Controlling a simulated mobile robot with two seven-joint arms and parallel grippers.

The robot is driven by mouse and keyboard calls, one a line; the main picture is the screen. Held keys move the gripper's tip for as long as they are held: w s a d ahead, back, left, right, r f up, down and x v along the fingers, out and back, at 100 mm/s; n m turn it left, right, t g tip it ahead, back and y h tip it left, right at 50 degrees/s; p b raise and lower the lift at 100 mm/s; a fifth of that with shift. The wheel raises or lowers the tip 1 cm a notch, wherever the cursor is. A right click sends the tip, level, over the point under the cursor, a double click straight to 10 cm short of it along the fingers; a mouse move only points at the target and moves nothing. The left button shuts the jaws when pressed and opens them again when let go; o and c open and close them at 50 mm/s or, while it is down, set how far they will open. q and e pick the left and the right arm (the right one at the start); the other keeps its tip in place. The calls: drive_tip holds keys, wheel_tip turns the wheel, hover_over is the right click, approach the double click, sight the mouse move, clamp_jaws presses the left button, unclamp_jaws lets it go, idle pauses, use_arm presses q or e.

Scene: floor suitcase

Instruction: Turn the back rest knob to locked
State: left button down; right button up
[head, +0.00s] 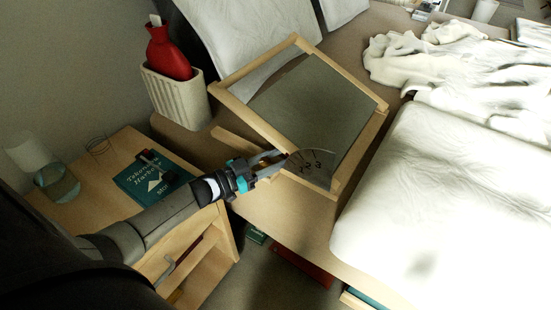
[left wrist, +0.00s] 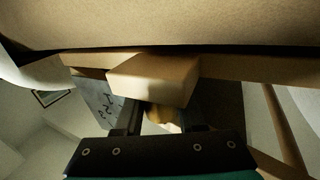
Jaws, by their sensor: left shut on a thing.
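The back rest (head: 310,105) is a pale wooden frame with a grey panel, lying tilted on the bed. Dark marks (head: 312,163) show on the panel near its lower corner; similar marks show in the left wrist view (left wrist: 117,103). My left gripper (head: 283,157) reaches the lower left edge of the frame, beside these marks. In the left wrist view its fingers (left wrist: 160,110) are shut on a small tan rounded piece, the knob (left wrist: 162,116), just by a wooden block (left wrist: 153,78). The fingers hide much of the knob, so its setting cannot be read. My right gripper is not in view.
A bedside table (head: 108,158) with a dark green book (head: 135,180) and a glass (head: 57,182) stands at left, under my left arm. A cream ribbed holder (head: 178,98) holds a red bottle (head: 168,55). A white mattress (head: 450,195) lies at right.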

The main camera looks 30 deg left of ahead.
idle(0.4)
use_arm(q)
drive_tip(key=c, duration=0.5)
unclamp_jaws()
